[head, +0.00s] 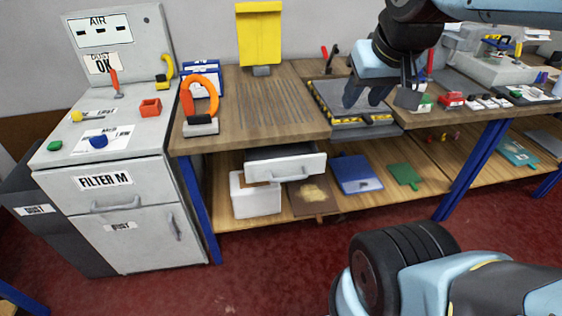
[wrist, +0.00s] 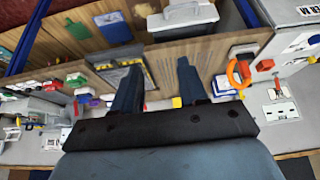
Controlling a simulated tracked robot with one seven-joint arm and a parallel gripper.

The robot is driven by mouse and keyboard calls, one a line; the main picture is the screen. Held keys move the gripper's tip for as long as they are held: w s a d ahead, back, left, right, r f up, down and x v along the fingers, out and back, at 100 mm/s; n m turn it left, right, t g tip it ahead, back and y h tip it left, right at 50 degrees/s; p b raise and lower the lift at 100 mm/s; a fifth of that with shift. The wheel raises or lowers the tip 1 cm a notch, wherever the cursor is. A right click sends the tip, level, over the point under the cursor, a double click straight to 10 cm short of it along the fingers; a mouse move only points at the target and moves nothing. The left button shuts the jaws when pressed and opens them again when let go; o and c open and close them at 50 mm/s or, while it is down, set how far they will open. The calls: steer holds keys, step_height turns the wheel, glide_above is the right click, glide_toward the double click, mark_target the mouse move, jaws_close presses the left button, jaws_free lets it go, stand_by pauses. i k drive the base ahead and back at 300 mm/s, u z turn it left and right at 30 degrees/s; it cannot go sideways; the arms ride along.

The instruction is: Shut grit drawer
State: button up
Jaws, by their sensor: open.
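A drawer with a pale front (head: 287,168) hangs under the wooden bench top and stands pulled out, its dark inside partly showing. A grey bar handle runs along its front. The same drawer (wrist: 184,22) shows upside down near the top of the wrist view, handle outward. I read no label on it, so I cannot confirm it is the grit drawer. My gripper (head: 378,95) is open and empty above the bench, over the striped tray, to the right of and higher than the drawer. In the wrist view its two fingers (wrist: 155,62) stand apart.
A white bin (head: 254,196) stands on the lower shelf below the drawer. A grey cabinet (head: 120,205) is at left. The striped tray (head: 340,131), an orange clamp-like tool (head: 199,98) and a yellow holder (head: 259,35) are on the bench. Red floor in front is clear.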

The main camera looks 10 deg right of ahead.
mark_target(277, 163)
steer(key=z, duration=0.8)
steer(key=k, duration=1.35)
steer(key=u, duration=0.35)
steer(key=i, duration=1)
steer(key=z, duration=0.1)
